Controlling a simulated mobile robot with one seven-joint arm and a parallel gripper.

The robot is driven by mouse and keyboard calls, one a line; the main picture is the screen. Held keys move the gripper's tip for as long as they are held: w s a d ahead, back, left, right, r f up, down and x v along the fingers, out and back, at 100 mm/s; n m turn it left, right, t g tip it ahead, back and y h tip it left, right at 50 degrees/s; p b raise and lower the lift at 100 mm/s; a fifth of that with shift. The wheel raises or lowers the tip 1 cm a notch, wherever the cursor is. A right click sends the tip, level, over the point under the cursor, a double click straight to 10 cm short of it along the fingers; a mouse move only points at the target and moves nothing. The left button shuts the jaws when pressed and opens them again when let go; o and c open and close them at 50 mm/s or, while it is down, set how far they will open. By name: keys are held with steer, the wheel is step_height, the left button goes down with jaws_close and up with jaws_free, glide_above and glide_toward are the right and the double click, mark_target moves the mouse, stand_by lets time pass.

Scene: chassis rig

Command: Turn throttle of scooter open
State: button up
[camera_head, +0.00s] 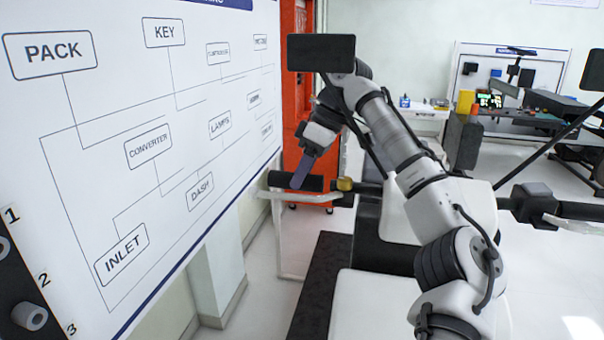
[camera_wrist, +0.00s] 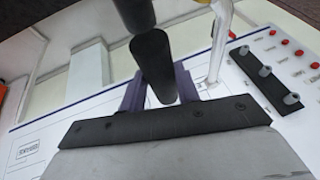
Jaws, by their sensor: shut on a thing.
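The throttle is the black cylindrical grip (camera_head: 312,184) at the left end of the scooter's handlebar, beside a brass-coloured collar (camera_head: 345,184). A pale lever (camera_head: 330,197) runs just below it. My gripper (camera_head: 299,180) reaches down from above to the grip's outer half. In the wrist view, the purple fingers of my gripper (camera_wrist: 160,88) lie on either side of the black grip (camera_wrist: 153,60) and are shut on it. The finger contact is partly hidden behind the grip. The pale lever (camera_wrist: 221,40) passes to the right of it in that view.
A large white wiring board (camera_head: 140,150) stands close on the left. The white scooter body (camera_head: 395,235) is beneath my arm, and another black bar end (camera_head: 580,210) is at right. A red cabinet (camera_head: 294,80) and a workbench (camera_head: 520,115) stand behind.

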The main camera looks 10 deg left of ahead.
steer(key=shift+w+m+g, duration=0.2)
steer(key=shift+m+g, duration=0.1)
steer(key=shift+g, duration=1.4)
steer(key=o, duration=1)
steer(key=shift+f, duration=0.1)
steer(key=shift+c, duration=0.2)
steer(key=shift+t, duration=0.7)
